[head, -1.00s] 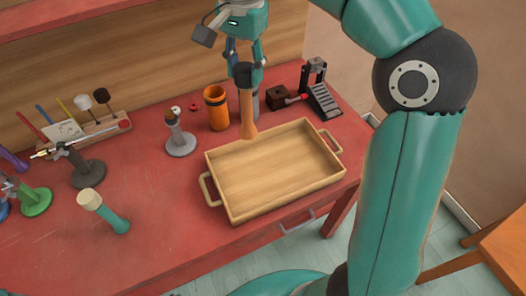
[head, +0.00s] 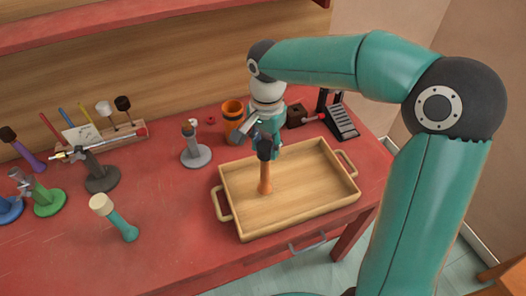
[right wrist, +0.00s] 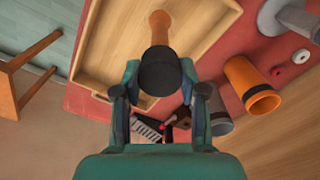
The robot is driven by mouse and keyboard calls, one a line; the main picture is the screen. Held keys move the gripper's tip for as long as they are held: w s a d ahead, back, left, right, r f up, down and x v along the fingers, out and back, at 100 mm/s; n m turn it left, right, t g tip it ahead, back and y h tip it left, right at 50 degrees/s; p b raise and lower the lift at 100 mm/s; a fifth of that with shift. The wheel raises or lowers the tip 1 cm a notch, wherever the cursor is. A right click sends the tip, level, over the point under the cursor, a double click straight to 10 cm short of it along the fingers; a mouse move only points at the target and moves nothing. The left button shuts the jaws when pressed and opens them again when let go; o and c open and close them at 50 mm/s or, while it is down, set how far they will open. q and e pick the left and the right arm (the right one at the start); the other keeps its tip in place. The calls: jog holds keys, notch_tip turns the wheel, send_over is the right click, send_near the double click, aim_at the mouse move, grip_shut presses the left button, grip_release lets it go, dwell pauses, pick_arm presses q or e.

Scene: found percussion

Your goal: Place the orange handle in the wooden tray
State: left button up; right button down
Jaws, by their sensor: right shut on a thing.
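The orange handle (head: 265,178) has a dark, wider top end and stands nearly upright, with its orange end down over the wooden tray's floor. I cannot tell whether it touches the floor. My right gripper (head: 264,140) is shut on the dark top end. In the right wrist view, the handle (right wrist: 159,30) shows beyond the fingers (right wrist: 161,92), with the tray behind it. The wooden tray (head: 328,209) is pale, shallow and empty apart from the handle over it, with a loop grip at each end. My left gripper is not in view.
An orange cup (head: 233,112) and a grey stand (head: 197,157) are behind the tray. A black pedal (head: 341,122) is at the back right. A teal mallet (head: 125,229) lies at the left, near several coloured stands.

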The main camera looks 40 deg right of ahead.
jog(key=shift+f, duration=1.3)
jog(key=c, duration=0.6)
grip_release()
jog(key=shift+c, duration=0.2)
notch_tip(320, 180, up, 12)
jog(key=shift+r, duration=0.15)
